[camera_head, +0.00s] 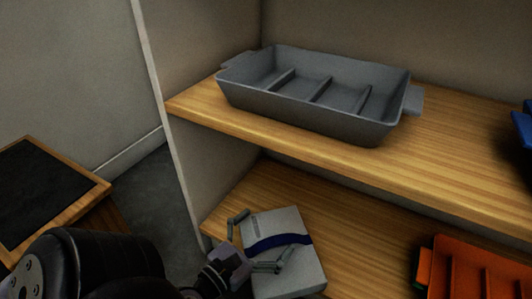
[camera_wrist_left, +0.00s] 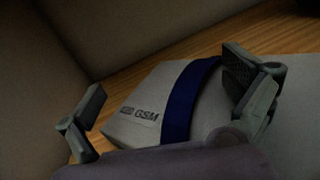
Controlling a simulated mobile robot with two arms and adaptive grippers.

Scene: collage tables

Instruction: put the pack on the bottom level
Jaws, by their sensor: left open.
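The pack (camera_head: 290,266) is a pale grey block with a dark blue band around it. It lies on the wooden bottom level (camera_head: 356,253) of the shelf, near its left front edge. In the left wrist view the pack (camera_wrist_left: 150,105) shows printed lettering ending in "GSM". My left gripper (camera_head: 258,243) is open at the pack, with one finger by its left side and the other over its top near the band. In the wrist view the left gripper's fingers (camera_wrist_left: 165,100) are spread apart with the pack between and below them. The right gripper is not in view.
A grey divided tray (camera_head: 262,104) stands on the upper level (camera_head: 440,165) above. An orange divided tray (camera_head: 440,262) is on the bottom level at the right. A blue item (camera_head: 524,125) shows at the right edge. A dark-topped wooden table (camera_head: 98,186) stands at the left.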

